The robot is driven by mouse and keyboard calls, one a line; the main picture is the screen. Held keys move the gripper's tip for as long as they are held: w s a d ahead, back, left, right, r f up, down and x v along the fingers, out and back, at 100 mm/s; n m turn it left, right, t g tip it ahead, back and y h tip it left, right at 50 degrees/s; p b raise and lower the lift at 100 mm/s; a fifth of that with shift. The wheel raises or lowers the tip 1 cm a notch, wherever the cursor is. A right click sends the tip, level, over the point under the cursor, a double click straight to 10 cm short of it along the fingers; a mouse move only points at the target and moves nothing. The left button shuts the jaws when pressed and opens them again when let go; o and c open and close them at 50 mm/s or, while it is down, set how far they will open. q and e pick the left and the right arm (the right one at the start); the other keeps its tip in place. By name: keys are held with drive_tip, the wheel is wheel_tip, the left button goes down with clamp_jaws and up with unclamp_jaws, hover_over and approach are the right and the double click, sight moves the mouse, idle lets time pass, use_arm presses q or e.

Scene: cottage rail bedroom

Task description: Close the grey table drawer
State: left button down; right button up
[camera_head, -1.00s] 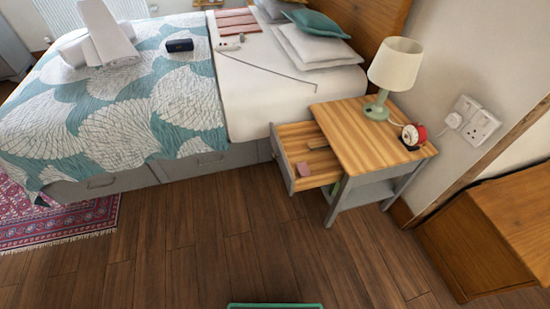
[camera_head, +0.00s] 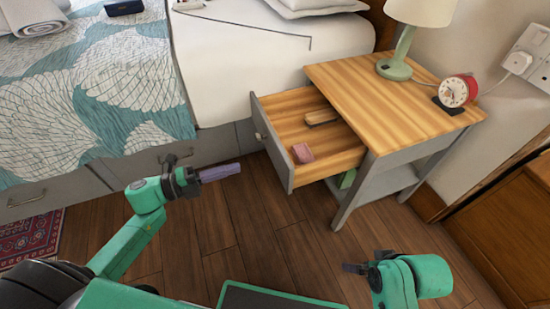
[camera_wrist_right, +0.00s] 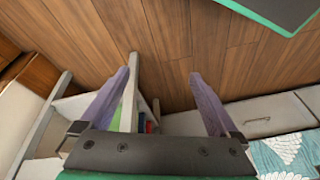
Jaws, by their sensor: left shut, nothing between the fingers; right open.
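The grey bedside table (camera_head: 400,160) has a wooden top and grey legs. Its drawer (camera_head: 272,150) is pulled out to the left, with a small knob on the front. Inside lie a pink block (camera_head: 303,153) and a brown brush-like item (camera_head: 322,117). My left gripper (camera_head: 238,168) is shut and empty, left of the drawer front and apart from it. My right gripper (camera_head: 346,268) is low in front of the table, apart from it. In the right wrist view its fingers (camera_wrist_right: 162,78) are spread, with nothing between them, and table legs show beyond.
A green lamp (camera_head: 395,66) and a red alarm clock (camera_head: 455,92) stand on the tabletop. The bed (camera_head: 215,90) with grey base drawers is to the left. A wooden cabinet (camera_head: 515,225) is at the right. Bare wood floor (camera_head: 285,235) lies in front of the table.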

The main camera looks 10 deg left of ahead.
sight(280, 155)
use_arm(q)
drive_tip(key=b+x, duration=0.1)
drive_tip(key=x, duration=1)
drive_tip(key=shift+w+a+f, duration=0.1)
use_arm(e)
drive_tip(key=shift+t+y, duration=0.7)
drive_tip(key=shift+t, duration=0.2)
drive_tip(key=w+a+f, duration=0.2)
drive_tip(key=a, duration=0.1)
drive_tip(key=shift+w+a+f, duration=0.3)
drive_tip(key=shift+f, duration=0.1)
